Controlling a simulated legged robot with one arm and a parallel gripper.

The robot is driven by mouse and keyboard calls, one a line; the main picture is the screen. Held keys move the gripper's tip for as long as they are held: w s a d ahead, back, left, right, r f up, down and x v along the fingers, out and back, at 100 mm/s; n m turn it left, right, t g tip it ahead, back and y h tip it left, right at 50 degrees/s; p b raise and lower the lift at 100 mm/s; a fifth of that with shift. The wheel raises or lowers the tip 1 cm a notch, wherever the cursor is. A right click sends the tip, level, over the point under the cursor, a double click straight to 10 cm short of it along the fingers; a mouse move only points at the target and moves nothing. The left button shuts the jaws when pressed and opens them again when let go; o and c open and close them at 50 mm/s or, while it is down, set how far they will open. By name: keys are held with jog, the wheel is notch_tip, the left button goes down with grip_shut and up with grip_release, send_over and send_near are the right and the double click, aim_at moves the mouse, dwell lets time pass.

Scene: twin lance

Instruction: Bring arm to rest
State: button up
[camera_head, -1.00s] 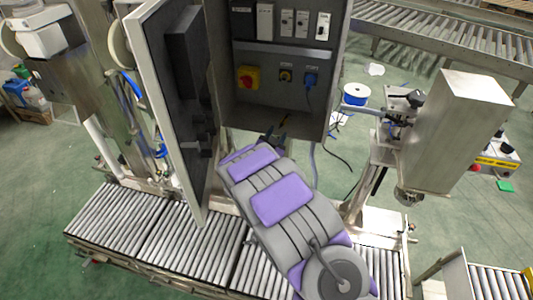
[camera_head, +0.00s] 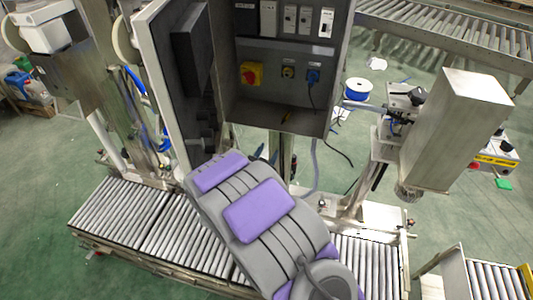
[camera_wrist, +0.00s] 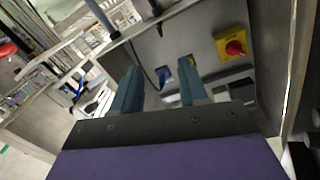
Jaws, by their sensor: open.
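My gripper (camera_wrist: 160,78) shows in the wrist view as two blue-grey fingers held apart, with nothing between them. Beyond the fingers is the open electrical cabinet (camera_wrist: 205,45). In the head view my grey and purple arm reaches up from the bottom over the conveyor, and its far end hides most of the gripper. The cabinet (camera_head: 285,100) stands behind the arm's far end. It has a red and yellow rotary switch (camera_head: 251,73), which also shows in the wrist view (camera_wrist: 233,46). I see no contact between gripper and cabinet.
The cabinet's open door (camera_head: 170,85) stands close to the left of my arm. A roller conveyor (camera_head: 130,215) runs beneath the arm. A metal column-mounted box (camera_head: 455,130) stands at right. A blue cable spool (camera_head: 357,89) lies behind.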

jog(key=shift+w, duration=0.1)
dwell(0.3)
jog(key=s+d+r+n+g+y, duration=0.1)
jog(key=s+d+g, duration=0.5)
jog(key=s, duration=0.8)
jog(key=s+d+r+n+g+y, duration=0.2)
jog(key=s+d+r+g, duration=0.4)
jog(key=s, duration=0.9)
jog(key=s+d+r+n+g+y, duration=0.1)
jog(key=s+d+r+n+g, duration=0.2)
jog(key=s, duration=1.2)
jog(key=d+r+g, duration=0.1)
jog(key=d+g, duration=0.2)
jog(key=shift+s+d+n+g+y, duration=0.25)
jog(key=shift+d+n+g+y, duration=0.15)
